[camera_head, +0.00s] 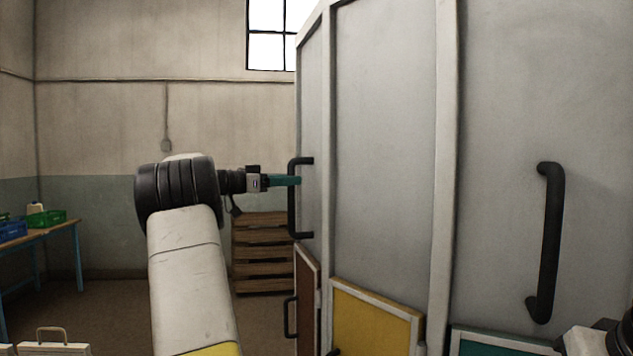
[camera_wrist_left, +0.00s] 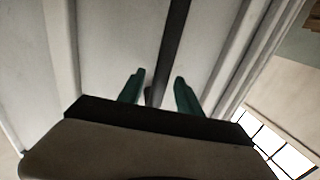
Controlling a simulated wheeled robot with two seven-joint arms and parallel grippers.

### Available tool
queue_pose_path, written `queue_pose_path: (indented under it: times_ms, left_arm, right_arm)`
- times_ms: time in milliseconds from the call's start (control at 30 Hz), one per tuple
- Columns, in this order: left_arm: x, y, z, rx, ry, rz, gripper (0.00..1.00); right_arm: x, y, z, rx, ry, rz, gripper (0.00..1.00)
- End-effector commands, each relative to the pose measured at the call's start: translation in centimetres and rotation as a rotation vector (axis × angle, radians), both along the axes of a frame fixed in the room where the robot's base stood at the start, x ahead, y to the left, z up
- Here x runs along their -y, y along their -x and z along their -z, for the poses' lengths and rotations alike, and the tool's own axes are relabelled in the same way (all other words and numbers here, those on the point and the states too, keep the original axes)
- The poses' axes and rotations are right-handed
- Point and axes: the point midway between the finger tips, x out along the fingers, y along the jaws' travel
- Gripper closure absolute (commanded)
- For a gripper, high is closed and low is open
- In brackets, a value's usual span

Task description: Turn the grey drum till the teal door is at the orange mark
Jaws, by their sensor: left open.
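The grey drum (camera_head: 385,130) fills the right half of the head view, with pale upright ribs. The teal door (camera_head: 490,345) shows only its top part, low on the drum at the bottom edge. My left gripper (camera_head: 298,181) is open at the black upright handle (camera_head: 291,205) on the drum's left side. In the left wrist view, a dark bar (camera_wrist_left: 175,45) runs between the two teal fingers (camera_wrist_left: 158,75), with no clear grip on it. The orange mark is not in view.
A second black handle (camera_head: 551,240) is on the drum's right panel. A yellow door (camera_head: 372,320) and a brown door (camera_head: 306,290) sit low on the drum. Wooden crates (camera_head: 262,255) stand behind my left arm. A table (camera_head: 60,230) with bins is far left.

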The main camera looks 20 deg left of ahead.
Motion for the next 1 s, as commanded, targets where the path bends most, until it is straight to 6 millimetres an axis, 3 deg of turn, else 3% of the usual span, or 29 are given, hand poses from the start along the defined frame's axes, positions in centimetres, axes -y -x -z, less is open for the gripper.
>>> queue_pose_path:
  times_ms: [367,600,1000]
  left_arm:
    - [0.71,-0.77,-0.01,-0.001,-0.001,0.0,0.59]
    - [0.73,-0.76,-0.02,-0.001,-0.001,-0.001,1.0]
    - [0.73,-0.75,-0.03,-0.002,-0.001,-0.001,1.0]
  right_arm:
    - [0.0,-0.01,-0.01,0.0,0.0,0.0,0.72]
    - [0.0,-0.01,-0.01,0.0,0.0,0.0,0.72]
    - [0.0,0.0,0.0,0.0,0.0,0.0,0.72]
